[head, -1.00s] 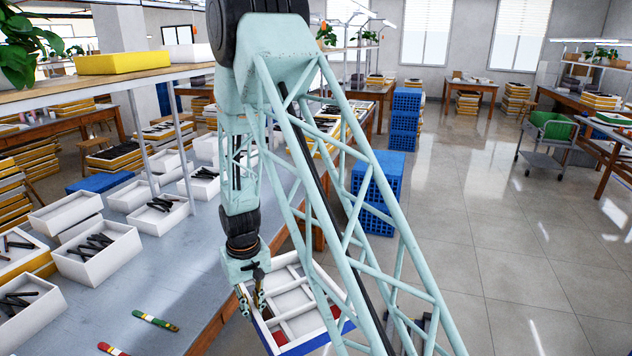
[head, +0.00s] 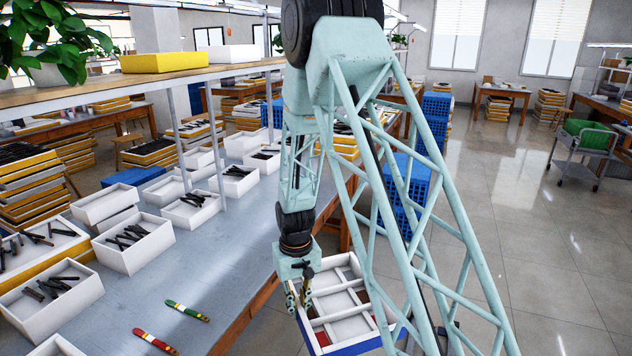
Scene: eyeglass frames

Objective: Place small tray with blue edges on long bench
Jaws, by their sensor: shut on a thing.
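The small tray with blue edges (head: 352,347) is white inside with several compartments and has a blue outer side. My gripper (head: 298,305) is shut on its left rim and holds it off the right edge of the long bench, over the floor side. My arm's lattice link hides the tray's right part. Something red shows inside the tray. The long bench (head: 232,262) has a grey top with a wooden edge and runs from the lower left toward the back.
White boxes with dark frame parts, such as this one (head: 133,262), line the bench's left side. A shelf (head: 120,95) overhangs the left. Blue crates (head: 408,178) stand behind my arm. The bench's middle is clear.

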